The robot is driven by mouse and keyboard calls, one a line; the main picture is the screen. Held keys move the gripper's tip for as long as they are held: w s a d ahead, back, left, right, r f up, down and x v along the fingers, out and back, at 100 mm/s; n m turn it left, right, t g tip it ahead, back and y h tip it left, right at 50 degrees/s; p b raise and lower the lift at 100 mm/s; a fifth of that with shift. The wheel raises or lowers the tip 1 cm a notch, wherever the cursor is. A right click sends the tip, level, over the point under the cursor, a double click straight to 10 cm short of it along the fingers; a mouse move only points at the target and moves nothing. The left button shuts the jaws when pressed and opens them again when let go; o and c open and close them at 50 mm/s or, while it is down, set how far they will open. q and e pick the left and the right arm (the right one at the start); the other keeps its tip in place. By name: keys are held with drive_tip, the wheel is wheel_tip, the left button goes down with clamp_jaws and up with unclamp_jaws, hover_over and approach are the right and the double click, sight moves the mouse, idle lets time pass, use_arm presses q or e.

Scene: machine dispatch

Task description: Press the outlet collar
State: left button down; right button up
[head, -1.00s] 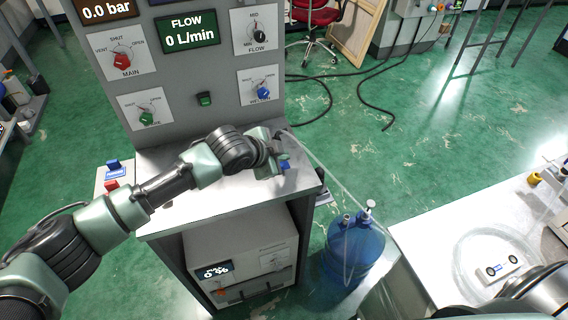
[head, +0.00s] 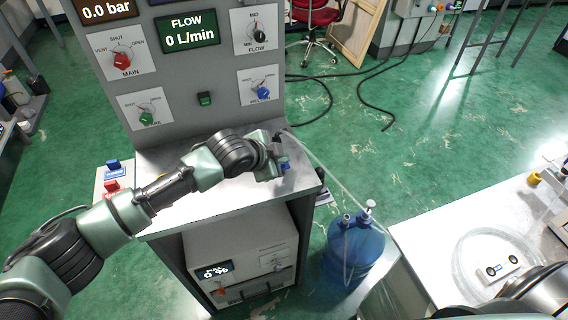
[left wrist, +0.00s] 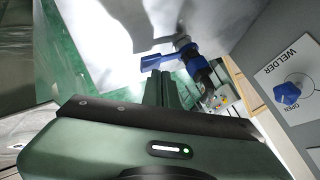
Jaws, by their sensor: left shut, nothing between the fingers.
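The outlet fitting is a dark stub with blue parts at the right end of the panel's steel shelf. In the head view its blue part (head: 284,163) shows just beside my left gripper (head: 279,168), which partly covers it. In the left wrist view a blue ring (left wrist: 187,51) sits around the dark fitting, and a flat blue lever (left wrist: 156,62) sticks out to the left. My left gripper (left wrist: 162,78) is shut and empty, its fingertips close below the blue parts. I cannot tell whether they touch. My right gripper is not in view.
The grey control panel (head: 205,105) stands behind the shelf (head: 185,215). A clear hose (head: 325,167) runs from the shelf's right end towards a blue bottle (head: 352,250) on the floor. A white table (head: 430,240) is at the right. Green floor lies between.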

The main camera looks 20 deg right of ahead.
sight(282, 167)
use_arm(q)
drive_tip(key=shift+f+b, duration=0.45)
drive_tip(key=shift+f, duration=0.5)
idle(0.6)
drive_tip(key=shift+r, duration=0.1)
drive_tip(key=shift+r+p, duration=1.2)
drive_tip(key=shift+r, duration=0.05)
wheel_tip(282, 167, up, 5)
drive_tip(key=p, duration=0.4)
drive_tip(key=shift+p, duration=0.3)
